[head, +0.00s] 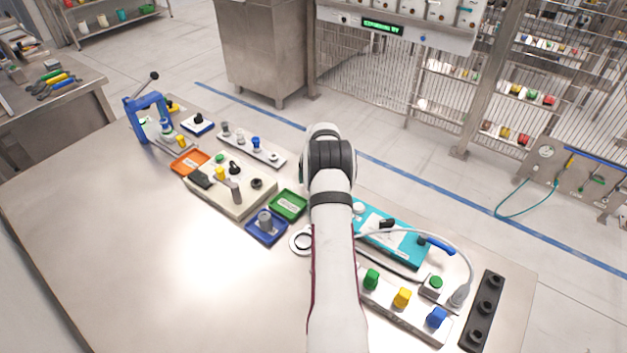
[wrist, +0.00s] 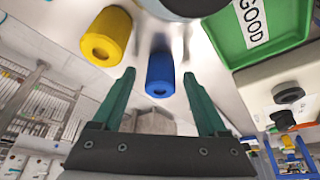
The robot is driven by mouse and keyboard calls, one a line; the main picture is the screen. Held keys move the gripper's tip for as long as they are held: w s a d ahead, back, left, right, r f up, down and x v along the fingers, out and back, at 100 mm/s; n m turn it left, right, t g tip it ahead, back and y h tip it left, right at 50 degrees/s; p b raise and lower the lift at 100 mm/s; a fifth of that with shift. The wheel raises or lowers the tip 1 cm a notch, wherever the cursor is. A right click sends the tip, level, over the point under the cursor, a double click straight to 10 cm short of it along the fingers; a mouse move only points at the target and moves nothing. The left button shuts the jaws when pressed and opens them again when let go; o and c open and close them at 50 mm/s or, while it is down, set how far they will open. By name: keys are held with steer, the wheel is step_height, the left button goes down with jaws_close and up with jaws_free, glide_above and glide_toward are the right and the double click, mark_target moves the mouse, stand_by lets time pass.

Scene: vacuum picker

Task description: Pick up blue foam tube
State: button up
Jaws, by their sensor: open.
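The blue foam tube (wrist: 160,75) shows in the wrist view as a short round piece with a hole in its end. It appears between the two green fingertips of my gripper (wrist: 159,75), with a gap on each side. My gripper is open and empty. I cannot tell how far the tube is beyond the tips. A yellow tube (wrist: 107,38) of the same kind is left of it. In the head view my arm hides the gripper, and I cannot make out this tube there.
A green tray (head: 288,205) marked GOOD is close by, also in the wrist view (wrist: 275,60). A blue tray (head: 251,232) and a beige fixture (head: 215,201) stand left of my arm. A teal case (head: 410,250) is at right. The table's front left is clear.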

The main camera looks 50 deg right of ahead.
steer(key=shift+w+d+f, duration=0.1)
steer(key=shift+f, duration=0.15)
jaws_close()
steer(key=shift+r, duration=0.15)
